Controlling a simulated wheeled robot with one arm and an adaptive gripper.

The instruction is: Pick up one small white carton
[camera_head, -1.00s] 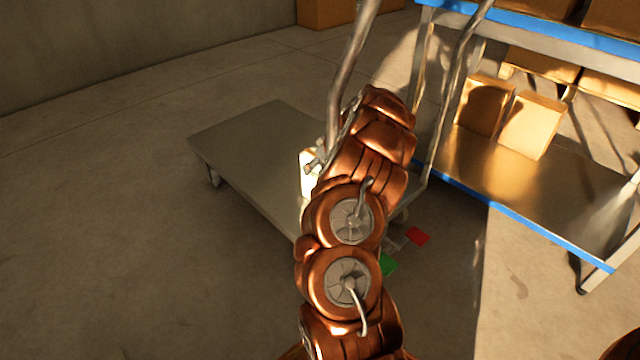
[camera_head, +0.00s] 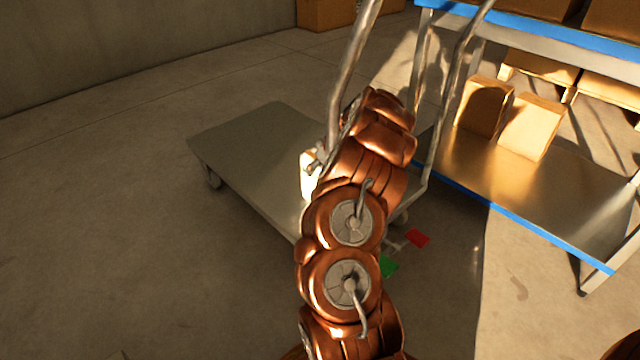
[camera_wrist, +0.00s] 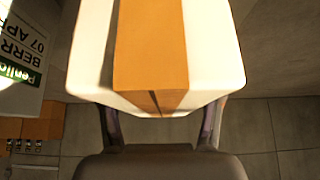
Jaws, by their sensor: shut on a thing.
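A small white carton with a broad orange band (camera_wrist: 205,60) fills the upper middle of the wrist view. My gripper (camera_wrist: 160,125) is shut on it, with one finger at each side of the carton. In the head view the white carton (camera_head: 307,176) shows as a pale patch beside my arm, over the grey platform trolley (camera_head: 250,150). My arm hides most of the gripper and part of the carton there. I cannot tell from the head view how far the carton is above the platform.
The trolley's bent metal handle (camera_head: 345,75) rises close beside my arm. A blue-edged shelf rack (camera_head: 530,215) with cardboard boxes (camera_head: 530,126) stands at the right. Red (camera_head: 418,238) and green (camera_head: 389,265) pieces lie on the floor. The floor at the left is clear.

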